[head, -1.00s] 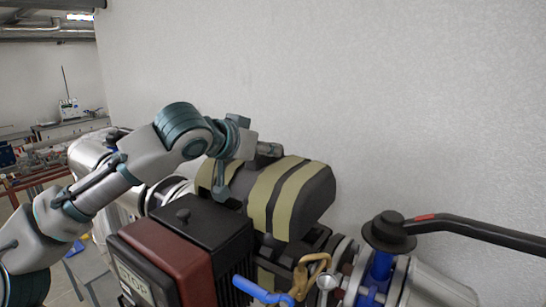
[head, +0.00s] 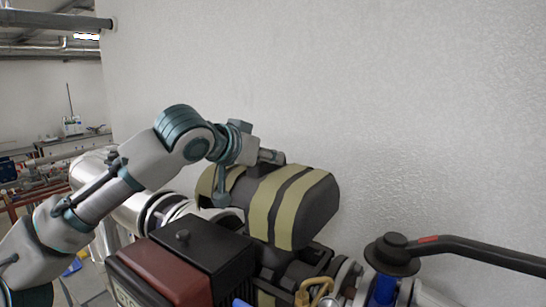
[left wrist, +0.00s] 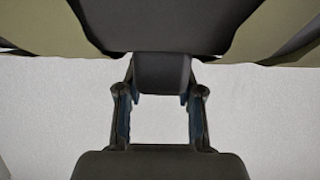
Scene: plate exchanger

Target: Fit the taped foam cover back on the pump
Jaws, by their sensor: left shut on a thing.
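The foam cover (head: 312,211) is a dark rounded block with tan tape bands. It is over the pump (head: 290,270) in the head view, slightly tilted. I cannot tell whether its underside touches the pump. My left gripper (head: 262,165) is at the top of the cover, shut on its dark raised tab. In the left wrist view, both fingers of the gripper (left wrist: 160,98) flank the tab (left wrist: 160,73), and the cover's taped side (left wrist: 52,33) fills the top edge. The pump is largely hidden under the cover. My right gripper is out of view.
A black and dark-red box (head: 190,258) stands in front of the cover. A valve with a long black lever (head: 480,252) is at the right. A brass-coloured handle (head: 316,290) is below. Silver pipework (head: 115,185) runs at the left. A bare white wall (head: 400,110) is behind.

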